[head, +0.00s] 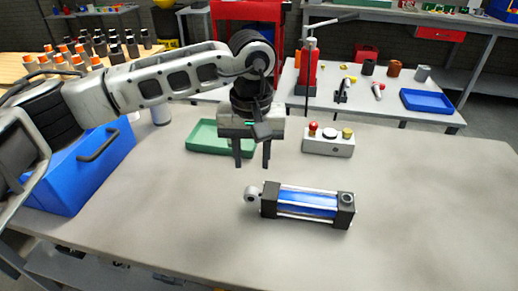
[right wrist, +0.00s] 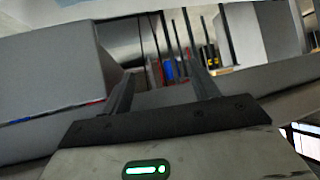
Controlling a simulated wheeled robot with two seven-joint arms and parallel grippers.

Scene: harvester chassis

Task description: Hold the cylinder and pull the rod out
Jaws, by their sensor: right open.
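The cylinder (head: 307,200) lies on its side on the grey table, with a blue barrel between black end caps. Its rod (head: 252,194) ends in a grey eye that sticks out a short way at the left. My left gripper (head: 252,162) points down above and behind the rod eye, its two fingers apart and nothing between them. It does not touch the cylinder. My right gripper (right wrist: 162,88) shows only in the right wrist view, open and empty; the cylinder cannot be made out there.
A green tray (head: 200,146) and a control box with buttons (head: 328,147) stand behind the cylinder. A blue box (head: 92,172) stands at the left under my left arm. The table is clear to the right and in front of the cylinder.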

